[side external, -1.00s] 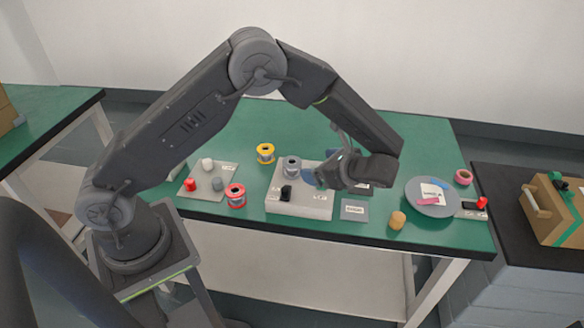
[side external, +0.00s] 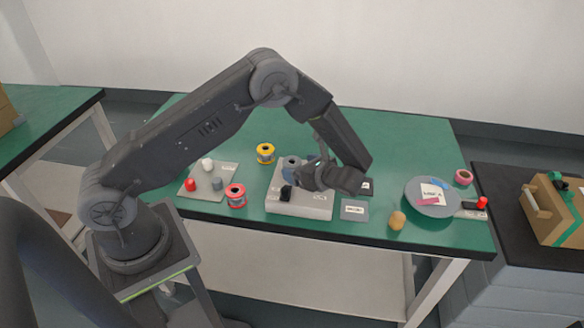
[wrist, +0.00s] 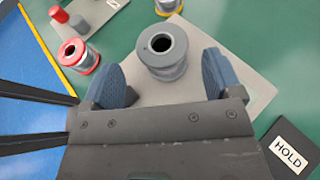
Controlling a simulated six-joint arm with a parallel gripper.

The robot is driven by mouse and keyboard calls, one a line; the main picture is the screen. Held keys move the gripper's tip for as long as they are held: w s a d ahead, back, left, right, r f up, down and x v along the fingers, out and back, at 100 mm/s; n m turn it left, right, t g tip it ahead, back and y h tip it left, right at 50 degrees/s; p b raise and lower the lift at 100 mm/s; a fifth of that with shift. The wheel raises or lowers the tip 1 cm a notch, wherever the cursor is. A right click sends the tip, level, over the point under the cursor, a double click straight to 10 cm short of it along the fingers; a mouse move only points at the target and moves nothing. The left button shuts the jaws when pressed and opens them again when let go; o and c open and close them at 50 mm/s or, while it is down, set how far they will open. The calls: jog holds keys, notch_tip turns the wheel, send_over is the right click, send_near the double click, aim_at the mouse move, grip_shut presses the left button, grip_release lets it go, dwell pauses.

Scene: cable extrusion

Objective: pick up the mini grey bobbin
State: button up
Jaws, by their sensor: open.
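The mini grey bobbin (side external: 291,161) stands upright on a pale grey block (side external: 300,206), partly hidden by my gripper in the side view. In the wrist view the grey bobbin (wrist: 165,62) shows its dark round hole, with the block (wrist: 258,85) beneath it. My gripper (wrist: 160,68) is open, with its blue fingers on either side of the bobbin's near part in that view. A gap shows between the bobbin and each finger. In the side view my gripper (side external: 302,172) is low over the block; its exact height above it is hard to tell.
A red bobbin (side external: 236,195) and a yellow bobbin (side external: 265,153) stand nearby. A plate with small pegs (side external: 222,170) is at the left. A dark HOLD card (wrist: 290,152) lies close at right. A round grey disc (side external: 415,205) and an orange-tan piece (side external: 397,220) are farther right.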

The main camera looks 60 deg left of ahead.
aim_at(298, 166)
jog(key=x, duration=0.4)
jog(key=shift+w+a+f, duration=0.15)
jog(key=shift+a, duration=0.1)
jog(key=shift+c, duration=0.4)
jog(key=c, duration=1)
